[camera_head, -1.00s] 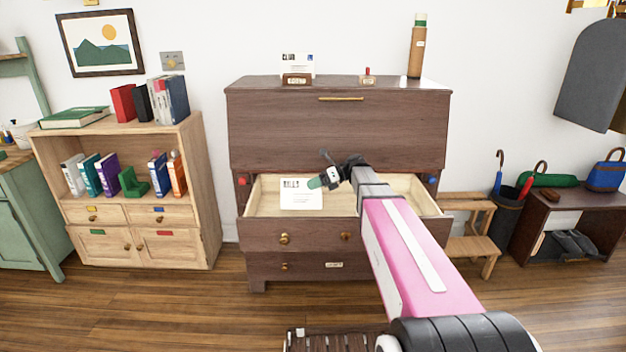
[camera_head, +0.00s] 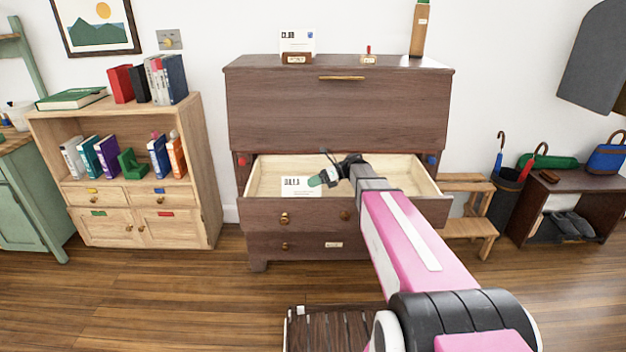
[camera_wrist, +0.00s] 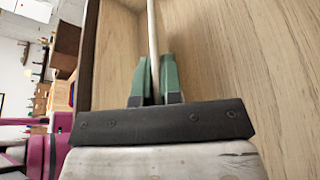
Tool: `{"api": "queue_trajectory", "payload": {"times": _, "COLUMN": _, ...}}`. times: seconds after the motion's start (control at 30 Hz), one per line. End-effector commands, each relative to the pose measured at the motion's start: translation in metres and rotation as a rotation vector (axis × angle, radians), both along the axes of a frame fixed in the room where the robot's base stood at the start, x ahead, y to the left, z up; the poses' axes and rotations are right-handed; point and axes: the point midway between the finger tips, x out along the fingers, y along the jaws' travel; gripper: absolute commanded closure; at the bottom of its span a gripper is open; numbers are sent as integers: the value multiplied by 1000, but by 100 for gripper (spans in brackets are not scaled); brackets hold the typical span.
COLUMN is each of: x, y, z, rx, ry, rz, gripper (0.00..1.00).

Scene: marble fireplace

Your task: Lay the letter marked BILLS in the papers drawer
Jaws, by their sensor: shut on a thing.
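The white letter (camera_head: 299,187) with dark print at its top, blurred now, is at the left of the open upper drawer (camera_head: 400,180) of the dark wooden desk. My gripper (camera_head: 317,181) has green fingertips and is shut on the letter's right edge. In the wrist view the green fingers (camera_wrist: 154,80) are closed on the letter (camera_wrist: 152,30), seen edge-on as a thin pale strip over the drawer's wooden inside. I cannot tell whether the letter touches the drawer floor.
Another letter (camera_head: 298,40) stands in a holder on the desk top, near a stamp (camera_head: 368,55) and a tall bottle-like tube (camera_head: 419,30). A bookcase (camera_head: 208,170) stands left and a small step stool (camera_head: 465,182) right. The drawer's right part is bare.

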Motion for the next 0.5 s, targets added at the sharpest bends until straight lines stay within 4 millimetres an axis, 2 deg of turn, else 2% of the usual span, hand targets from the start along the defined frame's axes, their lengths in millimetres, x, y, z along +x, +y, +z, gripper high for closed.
{"api": "queue_trajectory", "payload": {"times": 0.37, "x": 0, "y": 0, "z": -2, "rx": 0, "ry": 0, "rz": 0, "gripper": 100}}
{"api": "queue_trajectory", "payload": {"times": 0.4, "x": 0, "y": 0, "z": -2, "rx": 0, "ry": 0, "rz": 0, "gripper": 83}}
{"api": "queue_trajectory", "payload": {"times": 0.47, "x": 0, "y": 0, "z": -2, "rx": 0, "ry": 0, "rz": 0, "gripper": 64}}
{"api": "queue_trajectory", "payload": {"times": 0.5, "x": 0, "y": 0, "z": -2, "rx": 0, "ry": 0, "rz": 0, "gripper": 63}}
